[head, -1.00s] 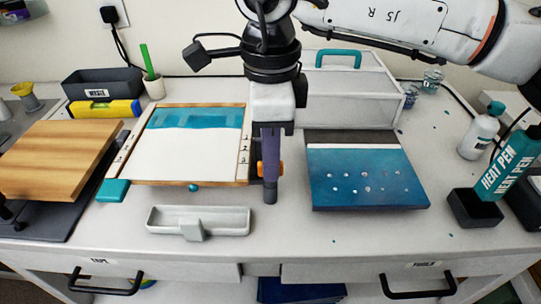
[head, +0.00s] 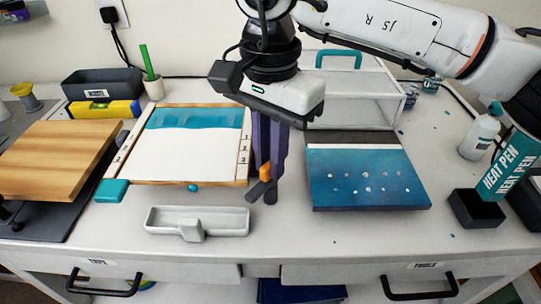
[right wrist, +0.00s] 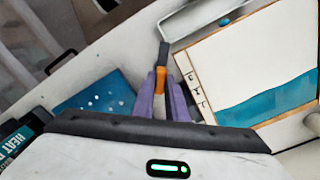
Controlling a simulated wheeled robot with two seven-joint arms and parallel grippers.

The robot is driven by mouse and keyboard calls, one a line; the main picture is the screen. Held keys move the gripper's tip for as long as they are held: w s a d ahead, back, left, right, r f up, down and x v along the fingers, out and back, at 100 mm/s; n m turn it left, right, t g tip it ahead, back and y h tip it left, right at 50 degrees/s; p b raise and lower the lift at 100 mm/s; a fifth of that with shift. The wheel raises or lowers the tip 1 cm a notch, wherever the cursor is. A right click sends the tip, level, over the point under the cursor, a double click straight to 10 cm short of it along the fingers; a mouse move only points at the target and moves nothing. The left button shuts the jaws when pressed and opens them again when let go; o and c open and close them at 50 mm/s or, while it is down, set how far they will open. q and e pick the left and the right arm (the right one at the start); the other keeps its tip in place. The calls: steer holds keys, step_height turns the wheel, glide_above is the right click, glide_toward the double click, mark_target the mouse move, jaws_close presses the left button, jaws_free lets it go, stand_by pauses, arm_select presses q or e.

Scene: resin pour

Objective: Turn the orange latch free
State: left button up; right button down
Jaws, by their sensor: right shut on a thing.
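The orange latch (head: 265,172) is at the right side of the wood-framed board (head: 180,185), near its lower right corner. My right gripper (head: 268,190) points down over it, its purple fingers shut on the latch. In the right wrist view the orange latch (right wrist: 161,78) shows between the fingertips, with a dark bar (right wrist: 164,52) running out beyond it. The framed board holds a white sheet with a teal band along its far end. The fingers hide part of the latch in the head view. My left gripper is not in view.
A blue dotted panel (head: 365,185) lies just right of the gripper. A pale grey tray (head: 198,222) lies in front of the framed board. A clear box with a teal handle (head: 338,58) stands behind. The front middle of the bench is clear.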

steer(key=n, duration=0.3)
steer(key=shift+n, duration=2.1)
steer(key=c, duration=1.8)
jaws_free()
steer(key=shift+o, duration=0.2)
steer(key=shift+r, duration=0.1)
step_height(320, 180, up, 10)
steer(key=shift+r, duration=0.1)
